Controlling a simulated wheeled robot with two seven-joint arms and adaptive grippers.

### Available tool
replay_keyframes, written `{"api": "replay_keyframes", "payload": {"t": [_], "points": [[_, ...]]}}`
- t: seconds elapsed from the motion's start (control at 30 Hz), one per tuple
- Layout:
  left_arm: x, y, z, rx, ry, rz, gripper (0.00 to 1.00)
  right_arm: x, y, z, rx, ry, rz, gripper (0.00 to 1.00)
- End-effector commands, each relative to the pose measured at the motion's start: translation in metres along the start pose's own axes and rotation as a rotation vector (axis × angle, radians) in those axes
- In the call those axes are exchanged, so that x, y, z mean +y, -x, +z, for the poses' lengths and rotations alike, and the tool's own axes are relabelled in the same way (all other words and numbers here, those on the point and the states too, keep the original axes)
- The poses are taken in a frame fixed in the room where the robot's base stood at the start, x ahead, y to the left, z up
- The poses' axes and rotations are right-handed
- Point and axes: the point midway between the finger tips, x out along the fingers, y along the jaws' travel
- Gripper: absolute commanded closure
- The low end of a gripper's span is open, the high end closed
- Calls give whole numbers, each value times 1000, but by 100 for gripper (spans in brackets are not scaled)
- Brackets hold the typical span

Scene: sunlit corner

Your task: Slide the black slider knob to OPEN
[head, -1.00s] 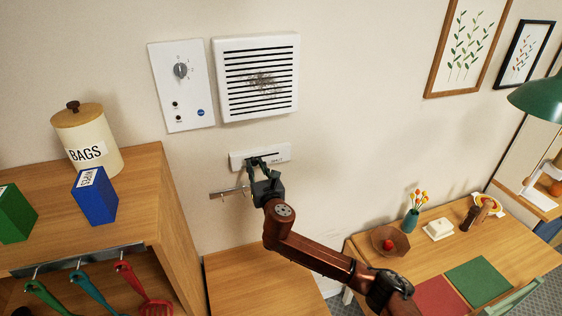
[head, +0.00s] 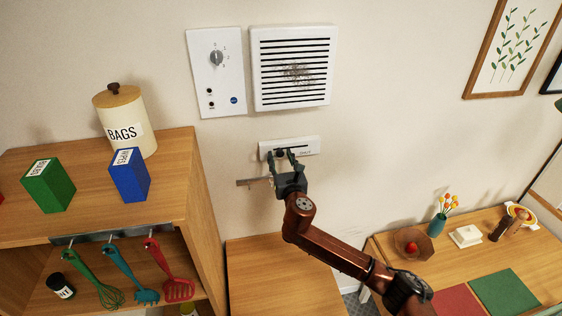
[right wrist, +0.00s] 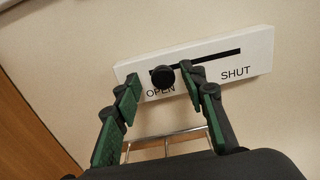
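A white slide plate (head: 303,143) is on the wall below the vent; it also shows in the right wrist view (right wrist: 258,47). Its black slider knob (right wrist: 162,76) sits near the left, OPEN end of a dark slot, above the word OPEN. SHUT is printed at the right end. In the head view the knob is small and partly hidden by the fingers. My right gripper (head: 285,158) is open at the plate, its green-padded fingers on either side of the knob, with a visible gap to each (right wrist: 165,86). My left gripper is not in view.
A metal rail (head: 255,181) is on the wall just below the plate; it also shows in the right wrist view (right wrist: 165,145). A dial panel (head: 216,85) and a vent (head: 292,68) are above. A wooden shelf unit (head: 190,215) stands at left. The wall right of the plate is bare.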

Motion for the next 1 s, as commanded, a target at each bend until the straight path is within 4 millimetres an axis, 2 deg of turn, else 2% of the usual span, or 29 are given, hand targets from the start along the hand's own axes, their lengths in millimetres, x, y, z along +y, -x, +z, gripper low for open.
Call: {"api": "replay_keyframes", "payload": {"t": [0.17, 0.6, 0.8, 1.0], "points": [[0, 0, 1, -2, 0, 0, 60, 1, 17, 0, -1, 0, 3, 62], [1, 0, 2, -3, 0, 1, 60, 1, 101, -1, 0, 0, 3, 62], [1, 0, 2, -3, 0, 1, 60, 1, 117, 0, 0, 0, 3, 62], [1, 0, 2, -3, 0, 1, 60, 1, 119, 0, 1, 0, 2, 62]]}}
